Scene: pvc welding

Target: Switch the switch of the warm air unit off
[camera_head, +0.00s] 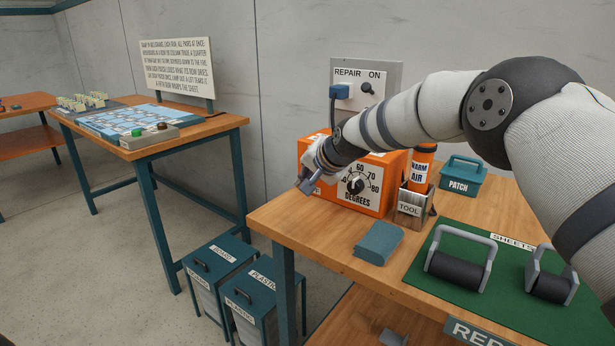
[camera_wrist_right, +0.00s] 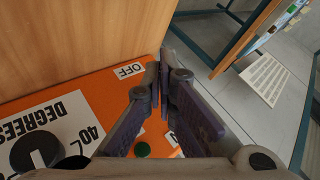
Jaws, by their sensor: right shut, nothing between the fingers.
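The warm air unit (camera_head: 372,198) is an orange box with a white dial plate and a black knob marked in degrees, at the left end of the bench. My right gripper (camera_head: 307,184) is in front of its left part, fingers shut and empty. In the right wrist view the shut fingertips (camera_wrist_right: 160,75) are beside the OFF label (camera_wrist_right: 130,70) on the unit's orange front (camera_wrist_right: 95,85). A green round spot (camera_wrist_right: 142,149) and part of another label show between and beside the fingers. The switch itself is hidden behind the fingers; its position cannot be told. My left gripper is not in view.
The tool holder (camera_head: 411,208) with the orange warm air tool (camera_head: 421,168) stands right of the unit. A blue block (camera_head: 379,242) lies in front. A green mat (camera_head: 450,283) with two handled rollers is at right. Bins (camera_head: 250,300) stand left of the bench.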

